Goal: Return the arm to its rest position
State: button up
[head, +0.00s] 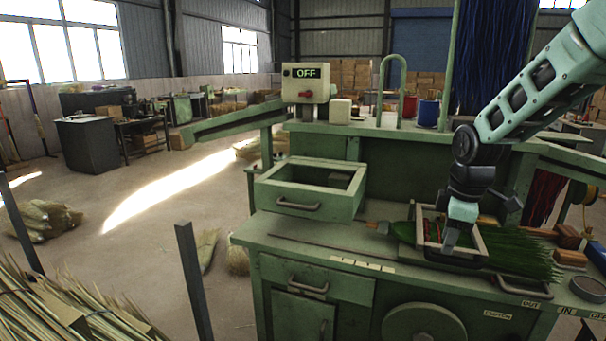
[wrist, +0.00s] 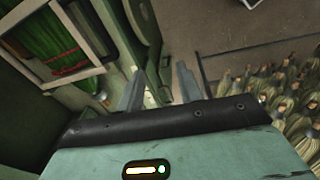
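My arm reaches in from the upper right of the head view. My gripper (head: 451,245) points down in front of the framed tray (head: 478,240) on the green machine. In the wrist view, my gripper (wrist: 158,76) has its two fingers apart with nothing between them, over the machine's edge and the floor. Green broom bristles (head: 525,258) lie on the bench beside and behind my gripper. The wrist view shows green bristles with red stitching (wrist: 62,58) inside a pale frame at the upper left. My gripper hides part of the tray in the head view.
A control box reading OFF (head: 306,83) stands on the machine (head: 340,258). An open green drawer box (head: 310,190) sits left of the tray. Dark blue strands (head: 490,55) hang near my arm. Broom bundles (wrist: 270,100) stand on the floor. The floor at left has open room.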

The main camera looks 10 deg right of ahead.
jog(key=s+a, duration=0.3)
jog(key=a, duration=0.9)
jog(key=s+a+m+g, duration=0.1)
jog(key=s+a+m, duration=0.1)
jog(key=s+a, duration=1.5)
jog(key=s, duration=0.3)
jog(key=shift+s+a+y, duration=0.25)
jog(key=shift+s+y, duration=0.05)
jog(key=shift+s, duration=0.1)
jog(key=shift+o, duration=0.2)
